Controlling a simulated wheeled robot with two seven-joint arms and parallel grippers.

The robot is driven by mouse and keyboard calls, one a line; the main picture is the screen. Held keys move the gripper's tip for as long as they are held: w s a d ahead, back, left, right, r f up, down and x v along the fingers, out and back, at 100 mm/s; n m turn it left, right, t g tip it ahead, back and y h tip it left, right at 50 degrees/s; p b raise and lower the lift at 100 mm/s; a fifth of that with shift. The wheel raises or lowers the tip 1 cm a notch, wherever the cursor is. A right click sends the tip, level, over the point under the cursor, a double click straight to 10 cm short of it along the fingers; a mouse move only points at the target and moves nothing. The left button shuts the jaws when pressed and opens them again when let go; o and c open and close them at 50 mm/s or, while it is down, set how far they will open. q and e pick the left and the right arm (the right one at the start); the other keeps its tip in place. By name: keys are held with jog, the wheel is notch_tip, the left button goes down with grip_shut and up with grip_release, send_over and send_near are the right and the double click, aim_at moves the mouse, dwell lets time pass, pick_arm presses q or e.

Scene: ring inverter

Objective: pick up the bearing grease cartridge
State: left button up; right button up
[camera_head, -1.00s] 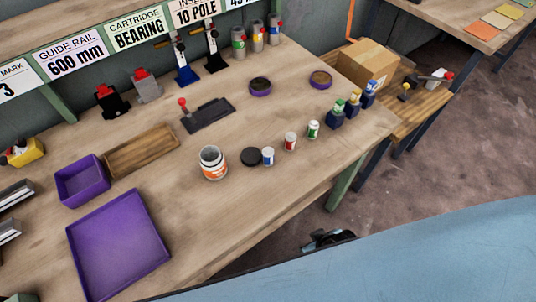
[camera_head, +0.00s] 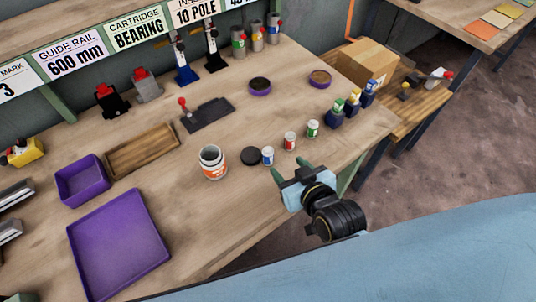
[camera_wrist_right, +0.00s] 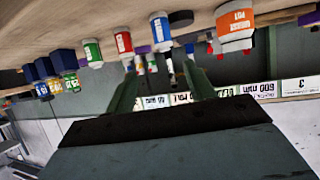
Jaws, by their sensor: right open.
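Three small white cartridges stand on the workbench in the head view: a blue-banded one (camera_head: 267,156), a red-banded one (camera_head: 290,141) and a green-banded one (camera_head: 313,129). I cannot read which is the bearing grease. In the right wrist view, tilted nearly upside down, the blue one (camera_wrist_right: 160,30), red one (camera_wrist_right: 123,43) and green one (camera_wrist_right: 92,53) appear beyond the fingers. My right gripper (camera_head: 291,171) is open and empty at the bench's front edge, just in front of the blue and red cartridges, apparently touching neither. It also shows in the wrist view (camera_wrist_right: 160,72). My left gripper is not in view.
An orange-labelled grease pot (camera_head: 213,163) and a black disc (camera_head: 251,156) stand left of the cartridges. Several cartridges in dark holders (camera_head: 336,119) stand to the right. A purple tray (camera_head: 118,245) lies front left. The bench (camera_head: 225,215) is bare in front of the pot.

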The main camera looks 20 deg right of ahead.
aim_at(269, 149)
jog(key=b+x, duration=0.1)
jog(key=x, duration=0.6)
jog(key=shift+w+f, duration=0.1)
jog(key=shift+w, duration=0.3)
jog(key=shift+a+b+x, duration=0.2)
jog(key=shift+b+x, duration=0.05)
jog(key=shift+x, duration=1.1)
jog(key=shift+a+b+x, duration=0.2)
jog(key=shift+b+x, duration=0.05)
jog(key=shift+x, duration=1.05)
jog(key=shift+c, duration=0.3)
jog(key=c, duration=1)
jog(key=shift+r, duration=0.2)
